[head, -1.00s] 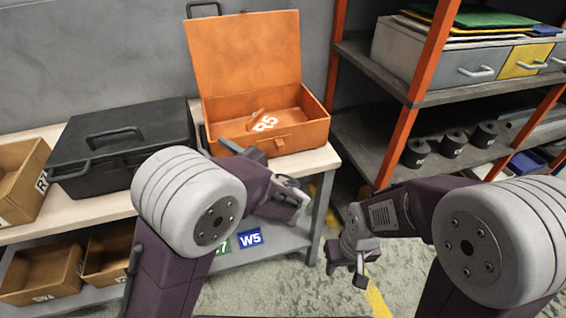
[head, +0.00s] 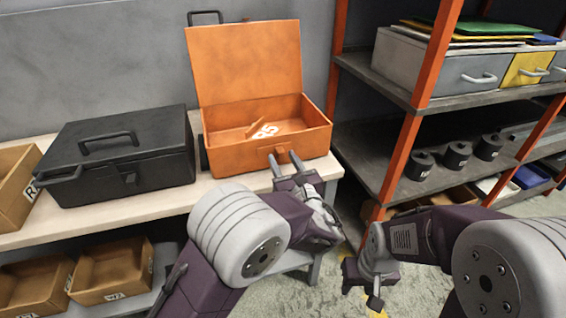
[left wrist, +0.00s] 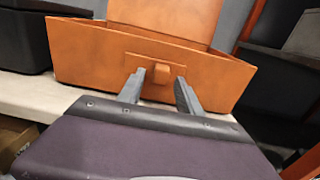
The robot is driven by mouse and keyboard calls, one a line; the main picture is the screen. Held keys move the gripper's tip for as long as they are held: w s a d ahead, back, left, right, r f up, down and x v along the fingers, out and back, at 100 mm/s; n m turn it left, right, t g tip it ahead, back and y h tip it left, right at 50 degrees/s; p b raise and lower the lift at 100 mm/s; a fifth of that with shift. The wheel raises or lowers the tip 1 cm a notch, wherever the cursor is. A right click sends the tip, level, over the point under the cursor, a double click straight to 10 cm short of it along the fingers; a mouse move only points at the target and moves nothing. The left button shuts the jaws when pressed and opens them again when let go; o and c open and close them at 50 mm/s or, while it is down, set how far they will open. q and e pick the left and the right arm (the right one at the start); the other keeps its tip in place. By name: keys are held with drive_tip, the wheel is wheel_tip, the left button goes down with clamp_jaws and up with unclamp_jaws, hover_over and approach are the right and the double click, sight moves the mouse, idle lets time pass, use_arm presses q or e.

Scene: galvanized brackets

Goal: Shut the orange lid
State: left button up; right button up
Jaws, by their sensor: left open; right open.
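The orange box (head: 232,158) stands on the bench with its orange lid (head: 246,62) raised upright at the back. Its front wall and latch also show in the left wrist view (left wrist: 100,65). A piece marked R5 (head: 265,130) lies inside the box. My left gripper (head: 286,160) is open and empty, in front of the box near its front latch (head: 279,150). In the left wrist view its two fingers (left wrist: 158,88) point at the front wall, one on each side of the latch. My right gripper (head: 361,289) is low at the right, away from the box, open and empty.
A black case (head: 120,165) with a handle stands on the bench left of the box. Cardboard bins (head: 110,270) sit on the lower shelf. A rack with orange posts (head: 400,150) stands at the right, holding drawers (head: 480,75) and dark cylinders (head: 457,156).

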use_arm(q)
drive_tip(key=shift+w+a, duration=0.1)
drive_tip(key=shift+w, duration=0.1)
clamp_jaws()
idle(1.3)
